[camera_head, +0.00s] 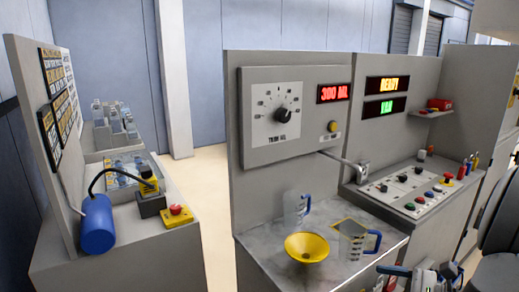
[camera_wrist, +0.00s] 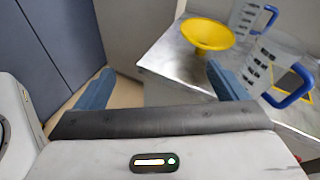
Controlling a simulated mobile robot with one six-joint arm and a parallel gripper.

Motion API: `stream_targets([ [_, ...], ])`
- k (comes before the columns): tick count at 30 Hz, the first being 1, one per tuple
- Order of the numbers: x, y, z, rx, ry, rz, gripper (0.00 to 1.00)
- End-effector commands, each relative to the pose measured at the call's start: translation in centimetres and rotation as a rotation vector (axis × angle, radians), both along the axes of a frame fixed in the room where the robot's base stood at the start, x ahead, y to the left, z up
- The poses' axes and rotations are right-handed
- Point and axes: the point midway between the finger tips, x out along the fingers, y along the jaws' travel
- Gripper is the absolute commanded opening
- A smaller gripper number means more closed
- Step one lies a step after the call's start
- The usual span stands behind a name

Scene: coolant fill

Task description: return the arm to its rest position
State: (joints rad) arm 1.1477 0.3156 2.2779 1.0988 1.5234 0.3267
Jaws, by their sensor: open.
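My gripper shows in the wrist view (camera_wrist: 160,90) with its two blue-grey fingers spread wide apart and nothing between them. It is in front of the metal worktop, and its right finger shows against the worktop's near part. In the head view, parts of my arm show at the lower right corner, where the fingers are hard to make out. A yellow funnel (camera_head: 306,247) sits on the worktop (camera_head: 262,238), apart from my gripper. Two clear measuring jugs with blue handles, a rear one (camera_head: 296,210) and a front one (camera_head: 352,243), stand beside the funnel.
A dispenser panel with a dial (camera_head: 283,115) and a red "300 ML" display (camera_head: 333,93) rises behind the worktop. A button console (camera_head: 415,190) is to its right. A left bench holds a blue cylinder (camera_head: 97,226) and a red stop button (camera_head: 176,211). Floor shows between the benches.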

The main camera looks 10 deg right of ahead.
Motion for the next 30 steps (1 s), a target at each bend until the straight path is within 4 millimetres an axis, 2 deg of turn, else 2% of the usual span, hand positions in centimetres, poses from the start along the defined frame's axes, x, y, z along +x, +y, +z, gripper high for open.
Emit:
stream_targets([
  [1, 0.3, 1.7, 0.2, -0.048, 0.009, 0.067, 0.93],
  [5, 0.2, 6.6, 0.1, -0.222, 0.030, 0.284, 0.93],
  [9, -1.1, 11.8, -0.1, -0.466, 0.022, 0.571, 0.93],
  [12, -2.3, 14.4, -0.2, -0.648, -0.012, 0.769, 0.93],
  [15, -3.4, 16.3, -0.2, -0.834, -0.070, 0.960, 0.93],
  [21, -5.0, 18.6, 0.6, -1.213, -0.255, 1.312, 0.93],
  [27, -5.3, 19.9, 2.1, -1.525, -0.472, 1.551, 0.93],
  [30, -5.2, 20.4, 2.7, -1.616, -0.546, 1.612, 0.93],
])
